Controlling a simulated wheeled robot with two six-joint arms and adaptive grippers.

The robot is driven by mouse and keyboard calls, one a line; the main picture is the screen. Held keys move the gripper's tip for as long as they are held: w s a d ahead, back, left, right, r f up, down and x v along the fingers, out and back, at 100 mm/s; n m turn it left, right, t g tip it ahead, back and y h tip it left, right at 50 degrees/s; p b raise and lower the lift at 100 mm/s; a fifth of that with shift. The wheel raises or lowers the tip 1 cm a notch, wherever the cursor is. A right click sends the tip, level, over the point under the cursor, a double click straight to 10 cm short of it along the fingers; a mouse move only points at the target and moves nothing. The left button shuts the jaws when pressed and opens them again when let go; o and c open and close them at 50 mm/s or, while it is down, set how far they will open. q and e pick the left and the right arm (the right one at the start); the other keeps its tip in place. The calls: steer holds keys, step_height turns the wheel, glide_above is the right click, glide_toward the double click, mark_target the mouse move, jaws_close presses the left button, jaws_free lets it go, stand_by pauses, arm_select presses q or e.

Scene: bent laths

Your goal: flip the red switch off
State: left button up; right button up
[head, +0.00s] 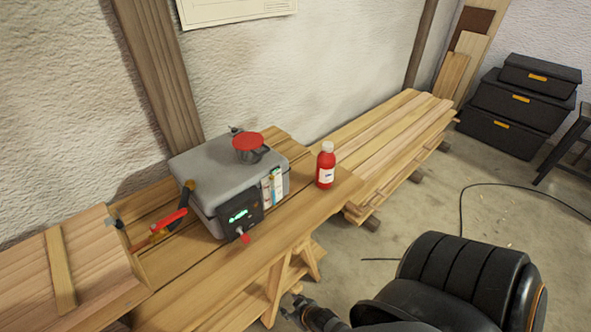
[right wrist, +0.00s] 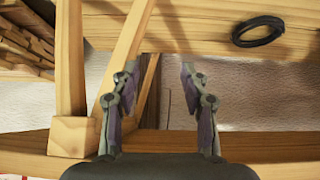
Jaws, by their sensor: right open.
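The red switch (head: 243,237) is a small red-tipped lever low on the dark control panel (head: 238,216) of a grey box. A display on the panel glows green. The grey box (head: 205,165) stands on a wooden bench. My right gripper (head: 297,303) is low at the bottom of the head view, in front of the bench and below the switch, well apart from it. In the right wrist view its two fingers (right wrist: 158,76) are spread with nothing between them. The switch does not show in that view. My left gripper is not in view.
A red bottle (head: 326,165) stands right of the box. A red-handled tool (head: 168,220) lies to its left. A red-topped item (head: 248,145) sits on the box. Wooden trestle legs (head: 275,285) are beside my right gripper. Black cases (head: 520,95) stand at the back right.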

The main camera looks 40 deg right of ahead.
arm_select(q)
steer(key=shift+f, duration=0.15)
arm_select(e)
steer(key=shift+s+d+f+g, duration=0.15)
steer(key=shift+s+f, duration=0.3)
steer(key=shift+f, duration=0.3)
steer(key=shift+s+d+f+g, duration=0.15)
steer(key=shift+s+f, duration=0.25)
steer(key=shift+f, duration=0.35)
steer(key=shift+a, duration=0.1)
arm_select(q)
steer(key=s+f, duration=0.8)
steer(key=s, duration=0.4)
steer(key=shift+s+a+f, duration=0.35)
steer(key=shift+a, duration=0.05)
arm_select(e)
steer(key=s+d+f+g, duration=0.2)
steer(key=s+f+g, duration=0.1)
steer(key=s+f, duration=0.4)
steer(key=s+d+f+g, duration=0.2)
steer(key=s+f, duration=0.6)
steer(key=s, duration=0.5)
steer(key=shift+s+d+g+h, duration=0.3)
steer(key=shift+s+g+h, duration=0.1)
steer(key=shift+g, duration=0.2)
steer(key=shift+f, duration=0.1)
